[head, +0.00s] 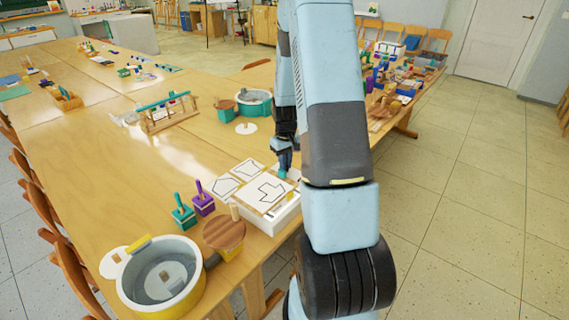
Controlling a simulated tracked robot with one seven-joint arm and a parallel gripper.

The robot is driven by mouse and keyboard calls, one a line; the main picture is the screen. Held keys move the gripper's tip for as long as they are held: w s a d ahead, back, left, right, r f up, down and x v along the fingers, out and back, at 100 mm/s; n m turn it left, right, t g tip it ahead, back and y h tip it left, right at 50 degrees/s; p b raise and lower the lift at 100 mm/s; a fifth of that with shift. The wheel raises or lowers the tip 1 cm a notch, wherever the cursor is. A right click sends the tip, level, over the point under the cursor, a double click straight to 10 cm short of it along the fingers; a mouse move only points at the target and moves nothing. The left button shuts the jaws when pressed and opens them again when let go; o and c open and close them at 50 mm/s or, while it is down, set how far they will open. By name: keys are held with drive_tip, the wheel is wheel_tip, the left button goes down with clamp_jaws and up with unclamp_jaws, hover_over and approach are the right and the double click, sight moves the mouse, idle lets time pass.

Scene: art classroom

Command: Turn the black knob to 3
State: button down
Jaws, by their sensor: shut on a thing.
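My gripper (284,160) points down at the far right edge of a white box (268,224) with a black outline drawing on its top. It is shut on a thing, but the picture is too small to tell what. A small teal patch (293,174) shows right beside the fingertips. I cannot make out the black knob or any number marks; my arm covers the area to the right of the box.
A teal pot (254,103) and a wooden rack (165,122) stand beyond.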

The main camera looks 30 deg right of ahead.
drive_tip(key=m, duration=0.7)
drive_tip(key=shift+s+d, duration=0.1)
drive_tip(key=shift+s, duration=0.05)
drive_tip(key=m, duration=0.3)
drive_tip(key=shift+m, duration=2.1)
drive_tip(key=shift+f, duration=0.1)
drive_tip(key=c, duration=1.2)
unclamp_jaws()
wheel_tip(320, 180, up, 14)
drive_tip(key=shift+f, duration=0.1)
